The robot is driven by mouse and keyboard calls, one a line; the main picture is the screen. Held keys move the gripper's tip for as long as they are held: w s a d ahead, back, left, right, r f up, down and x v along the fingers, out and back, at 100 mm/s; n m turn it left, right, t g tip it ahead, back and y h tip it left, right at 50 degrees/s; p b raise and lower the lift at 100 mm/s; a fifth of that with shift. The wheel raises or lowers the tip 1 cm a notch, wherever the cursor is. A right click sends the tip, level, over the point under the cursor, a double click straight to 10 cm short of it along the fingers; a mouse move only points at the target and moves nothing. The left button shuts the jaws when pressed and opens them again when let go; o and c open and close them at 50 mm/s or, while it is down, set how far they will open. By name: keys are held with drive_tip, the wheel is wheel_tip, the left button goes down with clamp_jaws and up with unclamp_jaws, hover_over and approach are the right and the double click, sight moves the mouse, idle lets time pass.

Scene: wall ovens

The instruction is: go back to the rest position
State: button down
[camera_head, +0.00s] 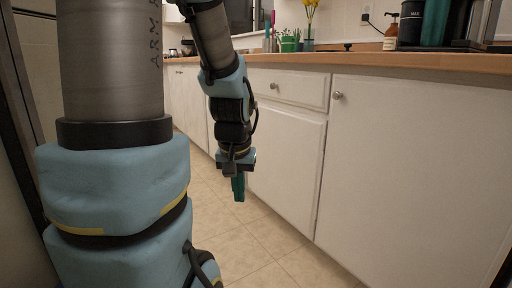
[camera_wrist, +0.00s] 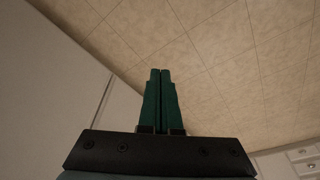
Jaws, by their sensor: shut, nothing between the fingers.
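My gripper (camera_head: 238,188) hangs low in the head view, pointing down over the tiled floor beside the white cabinets. In the wrist view its green fingers (camera_wrist: 160,72) are together, with nothing between them. My arm comes down from the top of the head view, and its large near links cover the left part of that view.
White lower cabinets (camera_head: 400,170) with round knobs run along the right under a wooden counter (camera_head: 420,62). A soap bottle (camera_head: 391,32), a yellow flower vase (camera_head: 308,38) and dark containers stand on it. Tiled floor (camera_head: 235,250) is clear below my gripper.

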drive_tip(key=s+a+f, duration=0.2)
drive_tip(key=s, duration=0.1)
wheel_tip(320, 180, up, 37)
drive_tip(key=g+p, duration=0.1)
drive_tip(key=p, duration=3.7)
drive_tip(key=shift+s+a+r, duration=0.15)
drive_tip(key=shift+s+a, duration=0.2)
drive_tip(key=shift+s, duration=0.1)
